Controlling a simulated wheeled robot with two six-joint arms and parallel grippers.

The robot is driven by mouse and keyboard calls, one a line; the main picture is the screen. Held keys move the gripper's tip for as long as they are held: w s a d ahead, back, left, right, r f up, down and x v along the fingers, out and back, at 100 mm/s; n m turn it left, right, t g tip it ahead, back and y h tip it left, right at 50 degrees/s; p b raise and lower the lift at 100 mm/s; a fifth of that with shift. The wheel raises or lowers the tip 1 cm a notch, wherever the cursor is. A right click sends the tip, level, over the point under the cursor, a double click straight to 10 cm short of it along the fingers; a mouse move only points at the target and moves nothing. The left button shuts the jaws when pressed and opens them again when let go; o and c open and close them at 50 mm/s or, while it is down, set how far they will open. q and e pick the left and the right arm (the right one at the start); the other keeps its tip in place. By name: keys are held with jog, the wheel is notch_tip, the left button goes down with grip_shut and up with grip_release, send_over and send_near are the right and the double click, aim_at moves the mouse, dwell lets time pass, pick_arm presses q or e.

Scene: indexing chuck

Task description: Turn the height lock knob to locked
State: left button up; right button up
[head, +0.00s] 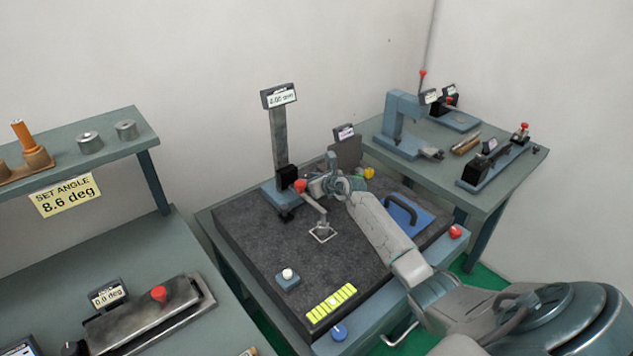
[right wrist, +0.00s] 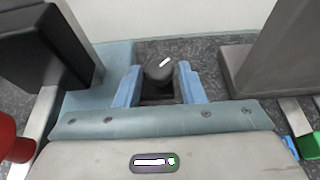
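The dark round knob (right wrist: 158,70) with a white pointer line shows in the right wrist view, its line slanting up to the right. My right gripper (right wrist: 158,88) is open, with one blue finger on each side of the knob. Gaps show between the fingers and the knob, and I cannot tell any contact. In the head view my right gripper (head: 333,182) is beside the height stand (head: 280,140), and the knob cannot be made out there. The stand's display (head: 280,96) seems to read 2.00 mm. My left gripper is not in view.
A black block (right wrist: 45,45) and a red ball (right wrist: 8,135) are close on the left in the wrist view; a grey block (right wrist: 265,50) is on the right. The dark plate (head: 265,245) carries a blue pad (head: 395,210) and a white button (head: 288,273).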

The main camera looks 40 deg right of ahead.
jog(key=b+v, duration=0.1)
jog(key=v, duration=0.9)
jog(key=shift+s, duration=0.25)
jog(key=shift+f, duration=0.1)
